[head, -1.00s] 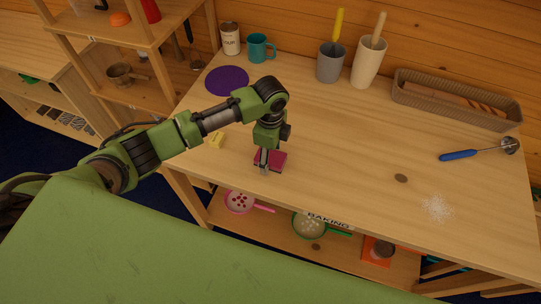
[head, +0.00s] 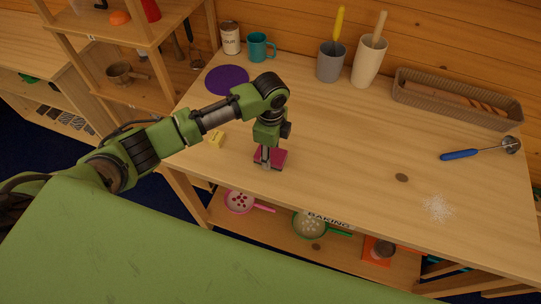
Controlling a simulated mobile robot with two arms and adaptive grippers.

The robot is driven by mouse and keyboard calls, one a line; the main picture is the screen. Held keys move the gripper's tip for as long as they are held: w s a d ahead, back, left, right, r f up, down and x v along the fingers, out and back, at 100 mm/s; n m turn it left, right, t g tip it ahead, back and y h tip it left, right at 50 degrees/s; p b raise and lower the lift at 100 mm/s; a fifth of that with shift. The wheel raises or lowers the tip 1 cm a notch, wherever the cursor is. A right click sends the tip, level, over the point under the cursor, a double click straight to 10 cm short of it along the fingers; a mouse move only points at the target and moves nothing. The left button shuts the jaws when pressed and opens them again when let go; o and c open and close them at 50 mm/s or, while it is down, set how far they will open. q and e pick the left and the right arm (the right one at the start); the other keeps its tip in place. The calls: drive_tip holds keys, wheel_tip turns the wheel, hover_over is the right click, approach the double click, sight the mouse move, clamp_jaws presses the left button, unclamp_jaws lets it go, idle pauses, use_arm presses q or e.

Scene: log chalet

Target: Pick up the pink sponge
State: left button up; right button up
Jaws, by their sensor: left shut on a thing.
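The pink sponge (head: 277,160) is a small block on the wooden table, near its front edge. My left gripper (head: 266,161) points straight down at it from above and is shut on it. The fingers cover part of the sponge. I cannot tell any gap between the sponge and the tabletop. My right gripper is not in the head view.
A small yellow block (head: 216,140) lies left of the sponge, and a purple disc (head: 227,80) lies behind it. A teal mug (head: 261,47), a can (head: 230,38), grey cup (head: 330,63) and wicker basket (head: 456,98) stand at the back. The table's middle is clear.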

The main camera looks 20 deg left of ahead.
use_arm(q)
drive_tip(key=shift+w+r+b, duration=0.1)
drive_tip(key=shift+r+b, duration=0.4)
drive_tip(key=shift+r, duration=0.2)
drive_tip(key=s+d+r+b, duration=0.1)
drive_tip(key=s+d+r, duration=0.1)
drive_tip(key=s+r, duration=0.8)
drive_tip(key=shift+s+d+r+b, duration=0.2)
drive_tip(key=shift+s+d+b, duration=0.15)
drive_tip(key=shift+s, duration=1.65)
drive_tip(key=shift+o, duration=0.5)
drive_tip(key=shift+c, duration=1.3)
drive_tip(key=shift+a, duration=0.1)
